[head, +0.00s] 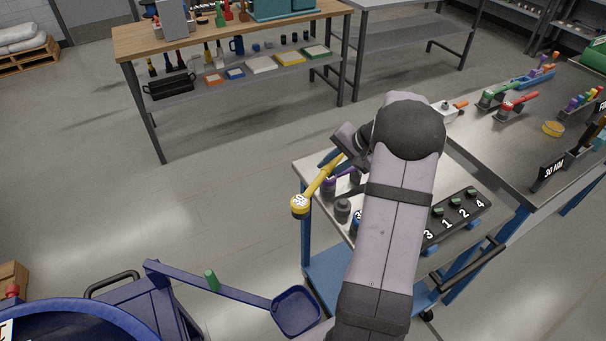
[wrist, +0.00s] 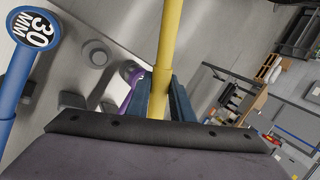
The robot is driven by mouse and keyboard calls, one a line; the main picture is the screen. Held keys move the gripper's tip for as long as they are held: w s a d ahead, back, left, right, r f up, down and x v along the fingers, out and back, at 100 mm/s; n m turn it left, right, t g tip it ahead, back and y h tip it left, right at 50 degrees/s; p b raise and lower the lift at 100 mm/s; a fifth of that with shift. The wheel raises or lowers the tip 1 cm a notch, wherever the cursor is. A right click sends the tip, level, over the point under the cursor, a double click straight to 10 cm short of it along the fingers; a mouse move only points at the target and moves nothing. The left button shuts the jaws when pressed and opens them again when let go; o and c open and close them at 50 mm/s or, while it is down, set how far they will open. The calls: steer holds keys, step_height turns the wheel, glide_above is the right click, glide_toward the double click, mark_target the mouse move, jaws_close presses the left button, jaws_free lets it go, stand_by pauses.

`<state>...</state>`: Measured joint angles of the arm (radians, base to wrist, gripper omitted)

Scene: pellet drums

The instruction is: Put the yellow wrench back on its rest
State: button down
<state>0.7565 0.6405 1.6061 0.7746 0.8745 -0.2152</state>
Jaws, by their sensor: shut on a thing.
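The yellow wrench (head: 319,185) is held in the air above the left edge of a small steel-topped cart, its round labelled head hanging out past the edge. My gripper (wrist: 165,98) is shut on its shaft; the yellow shaft (wrist: 170,40) runs up out of the frame between blue fingers. In the head view my arm hides much of the gripper and cart. Grey round posts (head: 342,210) stand on the cart top, close below the wrench. Which rest belongs to the yellow wrench I cannot tell.
A blue wrench (wrist: 18,75) marked 30 MM and a purple piece (wrist: 130,75) are close to my gripper. A black numbered block (head: 455,215) sits on the cart. Green (head: 492,98) and red (head: 512,107) wrenches lie on the right bench. Open floor is left.

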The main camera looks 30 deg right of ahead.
steer(key=s+d+m+h, duration=0.1)
steer(key=s+d+m, duration=0.2)
steer(key=d, duration=0.5)
steer(key=s+d+r+m+t+h, duration=0.1)
steer(key=s+d+m+h, duration=0.1)
steer(key=d, duration=0.7)
steer(key=shift+s+m, duration=0.5)
steer(key=shift+d+r+b, duration=0.1)
steer(key=shift+b, duration=0.25)
steer(key=shift+f+b, duration=2.55)
steer(key=shift+f, duration=0.45)
steer(key=shift+f+b, duration=1.35)
steer(key=shift+b, duration=0.15)
steer(key=c, duration=1.5)
jaws_free()
steer(key=shift+f, duration=0.1)
steer(key=shift+s, duration=0.1)
